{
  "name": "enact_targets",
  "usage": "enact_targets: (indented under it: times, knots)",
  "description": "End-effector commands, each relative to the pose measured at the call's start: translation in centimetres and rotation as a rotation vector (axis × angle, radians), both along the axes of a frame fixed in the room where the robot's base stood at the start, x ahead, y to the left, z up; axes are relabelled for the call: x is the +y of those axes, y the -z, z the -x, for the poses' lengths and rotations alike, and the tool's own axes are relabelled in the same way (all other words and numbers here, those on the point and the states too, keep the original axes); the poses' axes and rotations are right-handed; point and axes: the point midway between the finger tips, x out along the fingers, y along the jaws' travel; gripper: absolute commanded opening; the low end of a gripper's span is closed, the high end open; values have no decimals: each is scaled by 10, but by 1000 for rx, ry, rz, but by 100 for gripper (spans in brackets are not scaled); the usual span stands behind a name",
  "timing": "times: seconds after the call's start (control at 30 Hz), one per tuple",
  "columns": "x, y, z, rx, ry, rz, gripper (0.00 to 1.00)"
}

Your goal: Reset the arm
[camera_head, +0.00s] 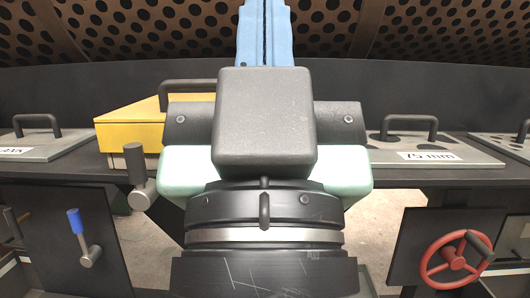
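My arm fills the middle of the head view. Its dark rounded block, pale green side parts and ringed black base stand close to the camera. My gripper is not in view, so I cannot see its fingers or whether it holds anything.
A perforated brown drum (420,25) spans the back. A dark bench carries a yellow box (130,125), a handled plate labelled 75 mm (425,152) and other handled plates. Below are a blue-handled lever (77,222), a grey-knobbed lever (139,185) and a red handwheel (450,258).

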Motion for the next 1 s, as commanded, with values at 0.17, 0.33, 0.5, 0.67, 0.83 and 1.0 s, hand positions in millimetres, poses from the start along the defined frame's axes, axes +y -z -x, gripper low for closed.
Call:
enact_targets:
  times: [0.17,0.33,0.5,0.67,0.83,1.0]
  knots:
    - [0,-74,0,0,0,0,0]
    - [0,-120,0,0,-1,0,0]
    - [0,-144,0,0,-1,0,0]
    - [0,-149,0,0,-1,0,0]
    - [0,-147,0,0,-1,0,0]
    - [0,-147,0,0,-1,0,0]
